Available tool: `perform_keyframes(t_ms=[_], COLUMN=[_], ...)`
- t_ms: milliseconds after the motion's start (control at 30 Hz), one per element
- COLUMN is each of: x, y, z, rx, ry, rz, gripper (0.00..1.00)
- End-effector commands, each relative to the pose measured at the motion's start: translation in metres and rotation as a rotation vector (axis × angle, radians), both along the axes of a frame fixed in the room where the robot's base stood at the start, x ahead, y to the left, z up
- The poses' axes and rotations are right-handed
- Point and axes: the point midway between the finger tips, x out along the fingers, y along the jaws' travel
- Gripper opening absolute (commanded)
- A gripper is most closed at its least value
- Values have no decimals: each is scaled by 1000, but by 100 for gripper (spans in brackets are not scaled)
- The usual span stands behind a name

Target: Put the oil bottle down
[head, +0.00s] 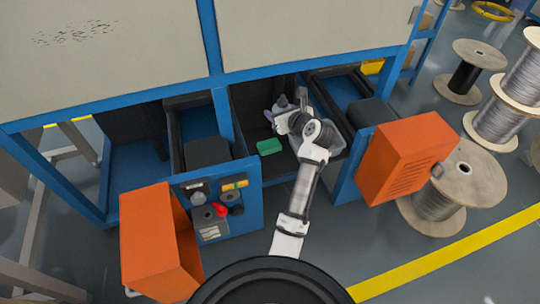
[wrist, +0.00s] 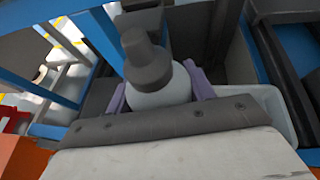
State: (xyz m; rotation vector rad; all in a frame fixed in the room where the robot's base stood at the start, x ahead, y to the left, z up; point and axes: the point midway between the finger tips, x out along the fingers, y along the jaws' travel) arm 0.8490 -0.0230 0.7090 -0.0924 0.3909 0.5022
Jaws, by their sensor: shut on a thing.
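The oil bottle (wrist: 158,92) is pale with a dark grey cap. In the wrist view it stands between the two purple fingers of my gripper (wrist: 160,86), one on each side, and the gripper is shut on it. In the head view the grey top of the bottle (head: 282,103) shows just beyond my wrist, inside the middle bay of the blue machine frame. My gripper (head: 274,114) is mostly hidden there by my own arm. The bottle's base is hidden, so I cannot tell whether it touches the bay floor.
A green block (head: 269,147) lies on the bay floor left of my arm. A pale translucent bin (head: 333,142) is close on the right; it also shows in the wrist view (wrist: 272,98). Cable spools stand at right.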

Motion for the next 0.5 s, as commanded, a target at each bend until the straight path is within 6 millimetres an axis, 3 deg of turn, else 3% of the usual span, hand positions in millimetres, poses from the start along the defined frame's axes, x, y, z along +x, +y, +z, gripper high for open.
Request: perform_keyframes(t_ms=[100,267,500], x=[-8,-10,-11], y=[13,19,20], z=[-5,-24,-87], rx=[0,-1,-1], ry=[0,-1,2], rz=[20,29,29], gripper=[26,26,26])
